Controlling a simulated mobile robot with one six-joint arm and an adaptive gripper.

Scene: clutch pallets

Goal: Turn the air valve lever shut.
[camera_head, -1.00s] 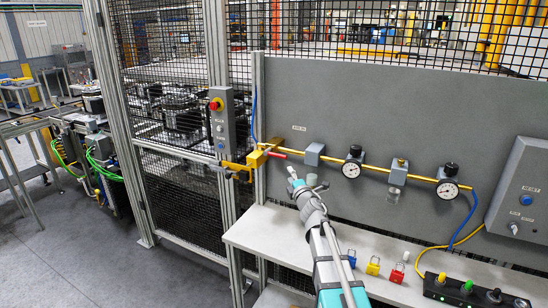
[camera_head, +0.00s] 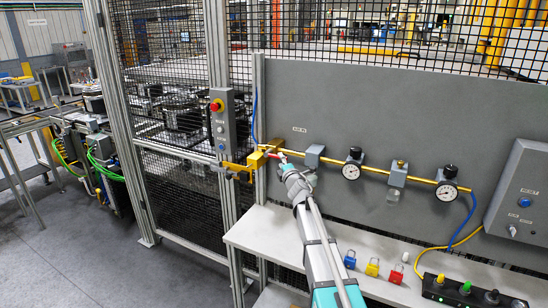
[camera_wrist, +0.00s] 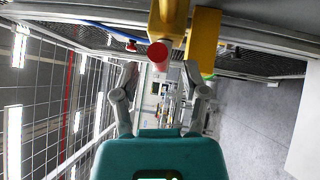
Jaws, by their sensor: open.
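My gripper (camera_wrist: 160,74) is open, one finger on either side of the lever end. I cannot tell whether a finger touches the lever.
Along the pipe to the right are a grey block (camera_head: 314,156) and two gauges (camera_head: 351,171). A white bench (camera_head: 270,228) below holds blue, red and yellow padlocks (camera_head: 372,268). A control box with a red button (camera_head: 217,106) is on the fence post at left.

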